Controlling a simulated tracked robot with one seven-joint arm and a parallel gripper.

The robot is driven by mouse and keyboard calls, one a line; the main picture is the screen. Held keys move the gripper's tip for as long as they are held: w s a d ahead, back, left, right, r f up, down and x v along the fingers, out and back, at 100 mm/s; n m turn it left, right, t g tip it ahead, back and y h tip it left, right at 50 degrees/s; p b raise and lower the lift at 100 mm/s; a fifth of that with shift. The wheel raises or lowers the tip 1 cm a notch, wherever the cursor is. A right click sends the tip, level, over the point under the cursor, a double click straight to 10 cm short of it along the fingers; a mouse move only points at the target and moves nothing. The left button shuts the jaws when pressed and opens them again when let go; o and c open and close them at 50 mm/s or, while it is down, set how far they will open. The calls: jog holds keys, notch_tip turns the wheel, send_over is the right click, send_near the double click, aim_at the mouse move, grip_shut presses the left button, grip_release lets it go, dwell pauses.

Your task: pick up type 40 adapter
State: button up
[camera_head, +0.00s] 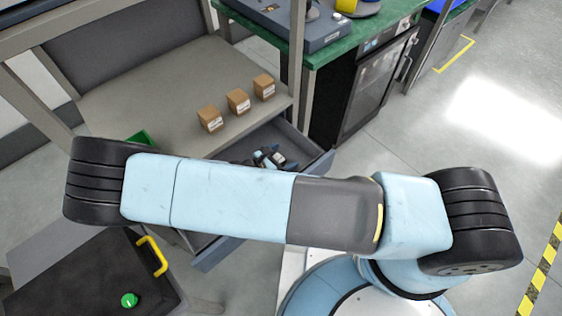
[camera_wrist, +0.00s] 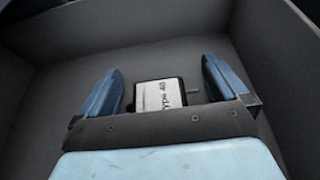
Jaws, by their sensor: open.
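The type 40 adapter (camera_wrist: 160,94) shows in the wrist view as a small dark-edged block with a white label reading "Type 40". It lies on the grey floor of a drawer. My gripper (camera_wrist: 163,82) is open, with one blue finger to the left of the adapter and one to the right. Gaps show between the fingers and the adapter. The gripper's palm hides the adapter's near edge. In the head view the open drawer (camera_head: 300,140) is partly hidden by my arm, and the adapter cannot be made out there.
The drawer's walls (camera_wrist: 130,22) rise around the gripper. Several small brown boxes (camera_head: 238,101) stand on the grey shelf above the drawer. A dark case with a yellow handle (camera_head: 152,256) and green knob is at lower left. A green-topped bench (camera_head: 345,42) stands behind.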

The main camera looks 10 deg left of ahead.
jog(key=shift+c, duration=0.2)
jog(key=c, duration=0.9)
